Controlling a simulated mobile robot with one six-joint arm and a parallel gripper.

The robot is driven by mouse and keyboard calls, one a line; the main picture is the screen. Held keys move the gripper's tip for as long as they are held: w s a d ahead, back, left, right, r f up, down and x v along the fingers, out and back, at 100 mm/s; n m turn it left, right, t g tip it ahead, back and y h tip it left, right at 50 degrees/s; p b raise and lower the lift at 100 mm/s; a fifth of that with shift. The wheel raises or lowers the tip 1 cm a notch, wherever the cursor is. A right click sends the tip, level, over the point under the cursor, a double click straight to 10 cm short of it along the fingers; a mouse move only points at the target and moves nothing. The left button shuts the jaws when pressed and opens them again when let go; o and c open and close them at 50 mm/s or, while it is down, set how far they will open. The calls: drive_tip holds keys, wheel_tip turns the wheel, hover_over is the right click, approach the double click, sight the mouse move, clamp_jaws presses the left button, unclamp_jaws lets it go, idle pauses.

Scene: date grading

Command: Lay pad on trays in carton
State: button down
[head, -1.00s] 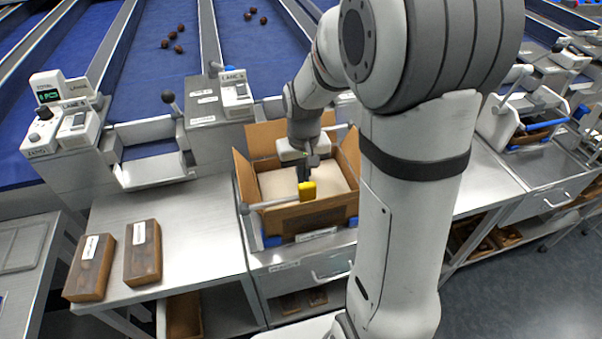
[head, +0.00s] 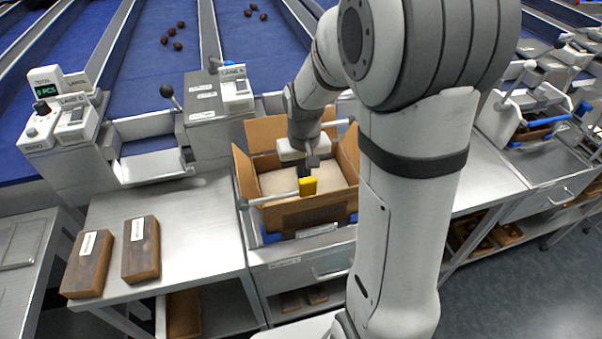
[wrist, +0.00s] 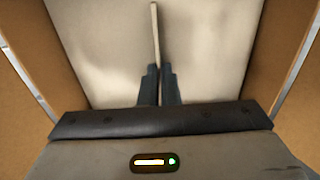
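The open cardboard carton (head: 308,214) stands in the middle of the head view with its flaps spread. A pale beige pad (head: 275,181) lies inside it, low between the walls, and fills most of the wrist view (wrist: 105,45). My gripper (wrist: 160,70) is over the pad, pointing down into the carton. Its dark fingers are close together, with a thin pale upright strip of the pad (wrist: 155,30) between them. The fingertips are partly hidden in the head view (head: 305,178). Any trays under the pad are hidden.
Two brown trays with white labels, the left tray (head: 88,264) and the right tray (head: 141,250), lie on the steel table (head: 190,225) left of the carton. Blue lanes with dates lie behind.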

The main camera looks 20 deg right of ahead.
drive_tip(key=c, duration=2.1)
unclamp_jaws()
drive_tip(key=o, duration=0.5)
drive_tip(key=shift+o, duration=0.6)
drive_tip(key=shift+o, duration=1)
wheel_tip(320, 180, up, 12)
drive_tip(key=p, duration=0.9)
